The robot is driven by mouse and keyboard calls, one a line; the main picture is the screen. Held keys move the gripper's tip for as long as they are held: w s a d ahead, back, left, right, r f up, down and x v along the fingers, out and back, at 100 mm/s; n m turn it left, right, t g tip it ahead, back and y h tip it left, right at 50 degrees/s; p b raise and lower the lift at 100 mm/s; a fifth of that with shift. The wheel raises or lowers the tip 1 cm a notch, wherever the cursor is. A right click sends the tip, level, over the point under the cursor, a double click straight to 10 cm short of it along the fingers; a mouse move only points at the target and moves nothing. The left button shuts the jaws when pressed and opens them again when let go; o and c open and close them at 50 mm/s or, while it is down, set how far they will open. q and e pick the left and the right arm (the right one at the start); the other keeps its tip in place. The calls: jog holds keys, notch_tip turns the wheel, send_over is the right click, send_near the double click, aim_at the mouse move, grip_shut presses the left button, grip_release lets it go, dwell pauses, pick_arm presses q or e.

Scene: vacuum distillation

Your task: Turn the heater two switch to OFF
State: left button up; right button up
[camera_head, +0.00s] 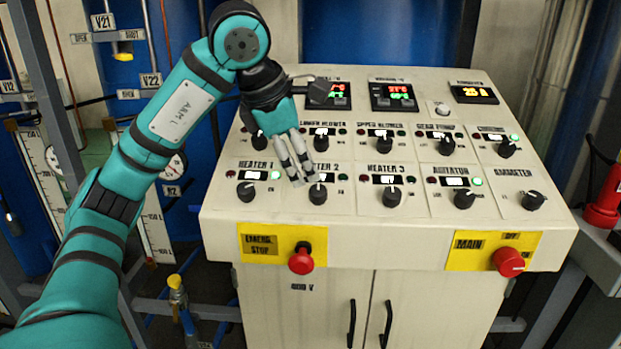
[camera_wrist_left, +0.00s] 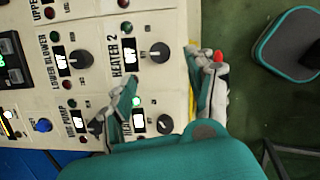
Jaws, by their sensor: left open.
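The heater 2 knob (camera_head: 317,193) is a black rotary switch in the lower row of the sloped control panel, under its partly hidden label and small window. It also shows clearly in the left wrist view (camera_wrist_left: 160,53), beside the HEATER 2 label. My left gripper (camera_head: 296,181) is open and empty, reaching down over the panel just above and left of this knob. In the left wrist view its two fingers (camera_wrist_left: 172,74) are spread, with the knob beyond the gap between them. I see no contact with the knob. My right gripper is not in view.
The heater 1 knob (camera_head: 246,191) is close on the left, its green lamp lit. The heater 3 knob (camera_head: 391,196) is on the right. Upper-row knobs such as the lower blower (camera_head: 321,141) are behind. A red emergency stop button (camera_head: 301,260) projects from the front face below.

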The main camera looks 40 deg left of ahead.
pick_arm(q)
jog(key=shift+v, duration=1.85)
